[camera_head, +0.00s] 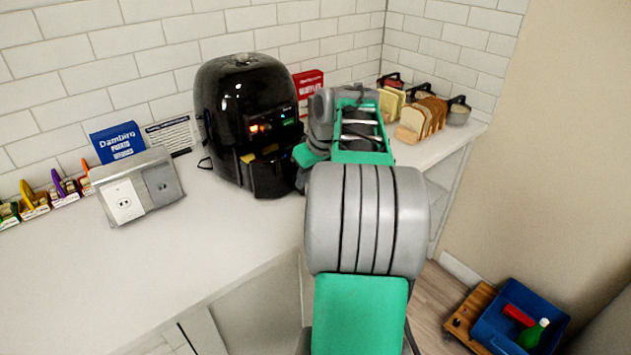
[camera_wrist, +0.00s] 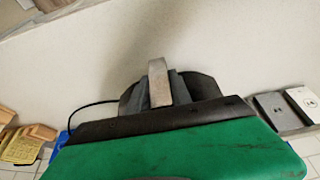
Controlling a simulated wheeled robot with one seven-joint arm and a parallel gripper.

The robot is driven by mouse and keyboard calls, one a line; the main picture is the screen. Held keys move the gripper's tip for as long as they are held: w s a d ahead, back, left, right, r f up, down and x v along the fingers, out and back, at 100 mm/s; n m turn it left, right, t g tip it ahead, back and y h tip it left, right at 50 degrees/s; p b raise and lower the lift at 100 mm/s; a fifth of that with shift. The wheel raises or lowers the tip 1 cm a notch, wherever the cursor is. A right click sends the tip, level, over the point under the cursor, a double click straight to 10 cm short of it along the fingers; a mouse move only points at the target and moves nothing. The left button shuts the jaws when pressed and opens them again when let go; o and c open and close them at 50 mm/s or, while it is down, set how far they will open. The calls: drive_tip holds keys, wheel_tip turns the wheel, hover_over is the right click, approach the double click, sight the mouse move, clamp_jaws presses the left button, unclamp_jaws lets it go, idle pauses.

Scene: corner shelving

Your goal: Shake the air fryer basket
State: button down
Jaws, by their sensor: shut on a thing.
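The black air fryer (camera_head: 245,105) stands upright on the white counter against the tiled wall, with lit controls on its front. Its dark basket (camera_head: 272,178) sits low at the front and seems to stick out a little; small yellow patches show just above it. My gripper (camera_head: 309,155) is at the right side of the basket front, its fingertips mostly hidden by my arm. In the wrist view my gripper (camera_wrist: 160,84) is shut on a pale grey, bar-like part, which looks like the basket handle (camera_wrist: 159,82). Dark rounded parts lie on both sides of it.
A grey outlet box (camera_head: 138,187) and a blue box (camera_head: 118,142) stand left of the fryer. A red box (camera_head: 308,83) is behind my arm. Bread slices (camera_head: 424,118) and lidded pots (camera_head: 458,111) are at right. The counter's front left is clear. A blue bin (camera_head: 530,300) is on the floor.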

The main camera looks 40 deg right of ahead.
drive_tip(key=c, duration=1.2)
unclamp_jaws()
drive_tip(key=shift+o, duration=0.2)
drive_tip(key=v, duration=0.8)
drive_tip(key=shift+p, duration=0.45)
